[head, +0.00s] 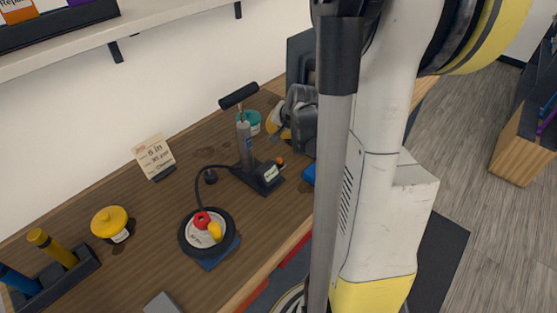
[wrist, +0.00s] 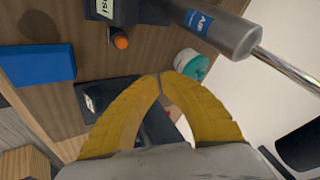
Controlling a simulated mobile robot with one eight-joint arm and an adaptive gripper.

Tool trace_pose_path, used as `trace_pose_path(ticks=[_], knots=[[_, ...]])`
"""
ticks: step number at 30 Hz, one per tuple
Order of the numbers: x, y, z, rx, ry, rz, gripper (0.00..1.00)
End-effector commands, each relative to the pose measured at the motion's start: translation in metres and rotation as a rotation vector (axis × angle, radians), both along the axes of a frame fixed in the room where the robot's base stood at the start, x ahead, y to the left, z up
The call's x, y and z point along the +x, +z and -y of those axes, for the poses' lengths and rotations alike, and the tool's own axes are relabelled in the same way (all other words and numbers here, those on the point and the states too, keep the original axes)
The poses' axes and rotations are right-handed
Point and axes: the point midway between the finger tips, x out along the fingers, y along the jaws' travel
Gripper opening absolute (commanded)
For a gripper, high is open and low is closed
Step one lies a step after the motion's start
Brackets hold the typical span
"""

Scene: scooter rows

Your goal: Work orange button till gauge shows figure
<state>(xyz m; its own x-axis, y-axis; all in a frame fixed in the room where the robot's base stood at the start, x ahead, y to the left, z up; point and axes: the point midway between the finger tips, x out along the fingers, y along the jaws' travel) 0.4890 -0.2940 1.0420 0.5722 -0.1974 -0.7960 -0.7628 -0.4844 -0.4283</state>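The orange button (head: 280,161) is on the black base of a grey hand pump (head: 245,145) with a black handle. In the wrist view the orange button (wrist: 121,43) sits left of and above my fingertips, apart from them. The gauge (head: 271,173) is a pale display on the base; its figure is too small to read. In the wrist view only its edge with "psi" (wrist: 104,8) shows. My gripper's yellow fingers (wrist: 163,75) meet at their tips with nothing between them. A small wheel (head: 186,245) lies at the end of the pump's hose.
A card (head: 154,157) with small print, partly legible, stands at the wall. A yellow tub (head: 110,222), a teal tub (wrist: 190,64), a blue block (wrist: 40,65) and a black rack (head: 82,272) are on the bench (head: 150,225). My arm hides the bench's right part.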

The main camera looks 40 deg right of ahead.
Motion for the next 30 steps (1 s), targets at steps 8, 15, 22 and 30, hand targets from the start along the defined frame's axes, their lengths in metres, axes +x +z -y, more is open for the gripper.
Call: trace_pose_path(ticks=[8, 15, 22, 30], knots=[[0.000, -0.037, 0.000, -0.001, 0.001, 0.000, 0.00], [0.000, -0.071, 0.000, -0.001, 0.001, 0.000, 0.00], [0.000, -0.082, 0.000, -0.001, 0.001, 0.000, 0.00], [0.000, -0.081, 0.000, -0.001, 0.001, 0.000, 0.00]])
